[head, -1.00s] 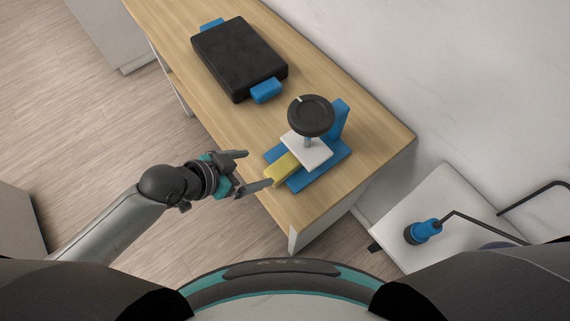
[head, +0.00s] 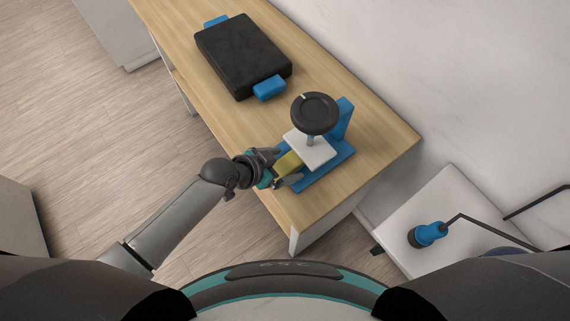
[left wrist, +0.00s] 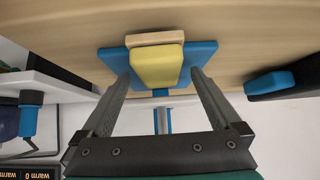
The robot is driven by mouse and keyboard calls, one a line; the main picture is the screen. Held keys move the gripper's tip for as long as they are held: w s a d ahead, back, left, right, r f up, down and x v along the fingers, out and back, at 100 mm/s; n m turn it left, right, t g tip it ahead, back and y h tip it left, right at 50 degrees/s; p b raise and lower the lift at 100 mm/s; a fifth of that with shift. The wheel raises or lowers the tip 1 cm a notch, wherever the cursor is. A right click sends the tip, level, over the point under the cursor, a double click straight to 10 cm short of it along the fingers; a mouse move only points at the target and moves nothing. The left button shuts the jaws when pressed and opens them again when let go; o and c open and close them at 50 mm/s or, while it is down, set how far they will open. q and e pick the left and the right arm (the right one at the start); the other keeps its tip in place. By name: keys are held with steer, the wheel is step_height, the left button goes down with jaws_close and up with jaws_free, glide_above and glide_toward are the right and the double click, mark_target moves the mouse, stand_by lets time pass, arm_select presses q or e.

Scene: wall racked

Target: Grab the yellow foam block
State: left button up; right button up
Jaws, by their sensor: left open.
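The yellow foam block (head: 288,164) sticks out from under the white plate (head: 311,149) of a blue press (head: 325,170) on the wooden table. A black round knob (head: 314,112) tops the press. My left gripper (head: 283,170) is at the block, with its fingers on either side of it. In the left wrist view the block (left wrist: 157,66) lies between the two open fingers (left wrist: 160,85), with a gap on each side. Part of the block is hidden under the plate and by the gripper. My right gripper is not in view.
A black case (head: 243,56) with blue handles lies farther back on the wooden table (head: 375,150). A wall runs along the table's right side. A white surface with a blue tool (head: 428,234) stands at the lower right.

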arm_select(q)
steer(key=shift+w+d+f, duration=0.15)
steer(key=shift+f, duration=0.05)
steer(key=c, duration=1.5)
steer(key=shift+o, duration=0.2)
steer(key=shift+r, duration=0.1)
